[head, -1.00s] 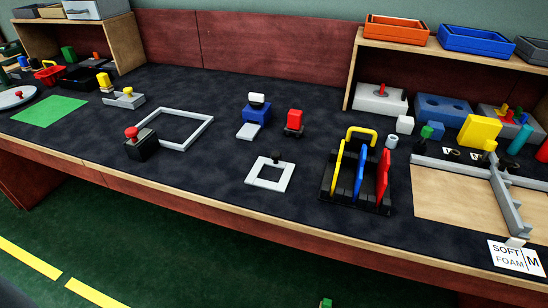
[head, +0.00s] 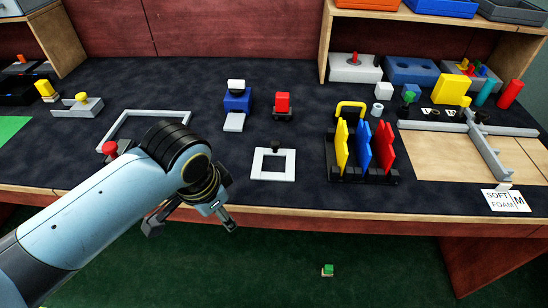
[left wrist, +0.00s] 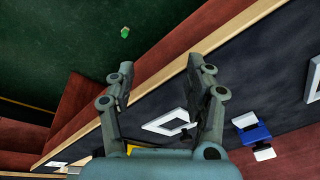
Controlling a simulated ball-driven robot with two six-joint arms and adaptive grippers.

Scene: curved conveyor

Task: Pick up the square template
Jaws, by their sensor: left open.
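The square template, a small white square frame with a dark knob at its back edge (head: 272,176), lies flat on the dark table top near its front edge. It also shows in the left wrist view (left wrist: 163,131), partly behind one finger. My left gripper (head: 192,225) is open and empty, in front of the table edge, left of the template and apart from it. Its two spread fingers show in the left wrist view (left wrist: 160,64). My right gripper is not in view.
A larger grey frame (head: 171,113) and a red-knobbed block (head: 110,148) lie to the left, partly behind my arm. A black rack (head: 350,178) with yellow, blue and red plates stands right of the template. Blue (head: 237,102) and red (head: 282,103) stamps stand behind it.

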